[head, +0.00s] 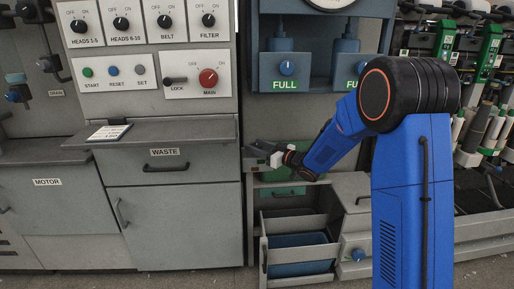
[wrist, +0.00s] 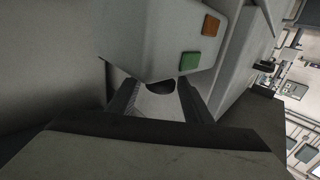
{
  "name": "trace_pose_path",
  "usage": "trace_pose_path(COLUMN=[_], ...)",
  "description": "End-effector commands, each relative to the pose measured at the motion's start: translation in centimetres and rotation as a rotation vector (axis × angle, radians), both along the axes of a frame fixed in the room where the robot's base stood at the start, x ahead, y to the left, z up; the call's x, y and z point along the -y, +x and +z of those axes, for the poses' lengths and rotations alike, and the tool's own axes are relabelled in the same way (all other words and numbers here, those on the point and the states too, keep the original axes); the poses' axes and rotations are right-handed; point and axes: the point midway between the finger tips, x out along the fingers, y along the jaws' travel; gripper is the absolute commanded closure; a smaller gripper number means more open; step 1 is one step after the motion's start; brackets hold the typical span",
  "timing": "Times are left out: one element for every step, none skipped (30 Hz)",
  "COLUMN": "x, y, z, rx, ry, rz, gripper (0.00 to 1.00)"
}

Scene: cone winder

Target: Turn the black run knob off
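A dark round knob (wrist: 160,88) shows in the wrist view, partly hidden under the lower edge of a light grey box (wrist: 155,45). I cannot read a label or see its setting. My gripper (wrist: 159,83) is open, with one dark finger on each side of the knob and small gaps visible. I cannot tell whether either finger touches it. In the head view my gripper (head: 270,152) is small, beside the right end of the grey cabinet, and the knob cannot be made out there.
The grey box carries a green button (wrist: 190,61) and an orange button (wrist: 211,25) close to my right finger. In the head view, a labelled panel (head: 145,50) with several black knobs is at upper left. An open drawer (head: 300,222) sits below my gripper.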

Motion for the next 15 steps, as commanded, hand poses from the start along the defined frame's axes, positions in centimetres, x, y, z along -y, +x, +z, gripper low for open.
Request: trace_pose_path(x=[0.0,0.0,0.0,0.0,0.0,0.0,0.0,0.0,0.1,0.1,0.3,0.5,0.7,1.0,1.3], y=[0.0,0.0,0.0,0.0,0.0,0.0,0.0,0.0,0.0,-0.1,-0.2,-0.4,-0.6,-0.8,-1.2], z=[0.0,0.0,0.0,0.0,0.0,0.0,0.0,0.0,0.0,0.0,0.0,0.0,0.0,0.0,0.0], rx=[0.0,0.0,0.0,0.0,0.0,0.0,0.0,0.0,0.0,0.0,0.0,0.0,0.0,0.0,0.0], ry=[0.0,0.0,0.0,0.0,0.0,0.0,0.0,0.0,0.0,0.0,0.0,0.0,0.0,0.0,0.0], rz=[0.0,0.0,0.0,0.0,0.0,0.0,0.0,0.0,0.0,-0.001,-0.001,-0.001,-0.002,-0.002,-0.002], gripper=[0.51,0.51,0.51,0.51,0.51,0.51,0.51,0.51,0.51,0.51,0.51,0.51,0.51,0.51,0.51])
